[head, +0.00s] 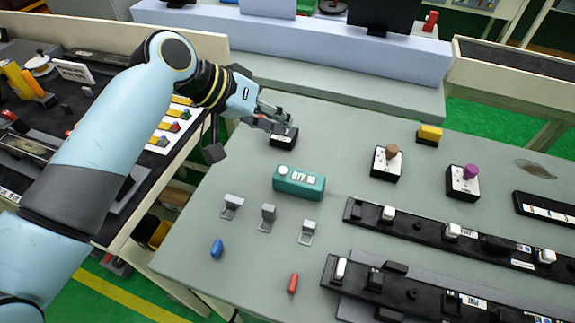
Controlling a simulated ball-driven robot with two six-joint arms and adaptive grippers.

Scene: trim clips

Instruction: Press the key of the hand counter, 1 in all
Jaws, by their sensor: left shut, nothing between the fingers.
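A small black box with a pale label (284,138) stands on the grey table (340,125) near its back left. My left gripper (283,119) is shut and empty, its fingertips just above or at the top of this box. The fingers hide the box's top, so a key there and any contact cannot be made out. A teal box (300,183) with a white round spot on top and lettering like "QTY 10" stands in front of it. I cannot tell for certain which of the two is the hand counter. My right gripper is out of view.
Boxes with a brown knob (392,151) and a purple knob (470,171) and a yellow block (430,132) stand to the right. Grey clips (268,216), a blue piece (217,248) and a red piece (293,283) lie in front. Black rails (425,223) fill the front right.

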